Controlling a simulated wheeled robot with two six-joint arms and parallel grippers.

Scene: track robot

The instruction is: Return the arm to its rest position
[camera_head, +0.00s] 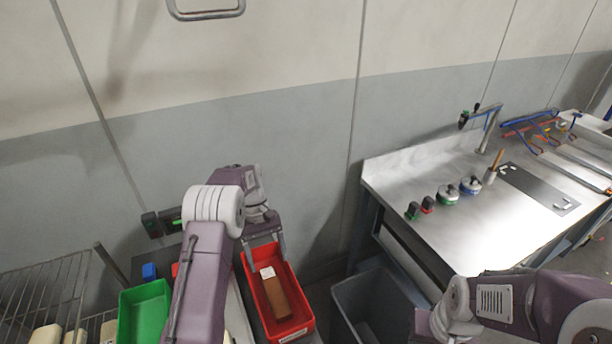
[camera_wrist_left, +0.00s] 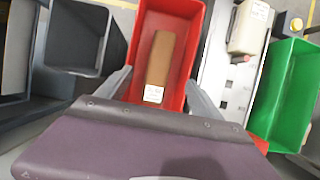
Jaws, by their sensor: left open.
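A green bin (camera_head: 145,312) stands left of my left arm, with a wire rack (camera_head: 45,290) beyond it. A grey bin (camera_head: 365,300) stands right of the red bin. A metal workbench (camera_head: 480,225) with tools is at the right. The wall (camera_head: 200,120) is behind.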

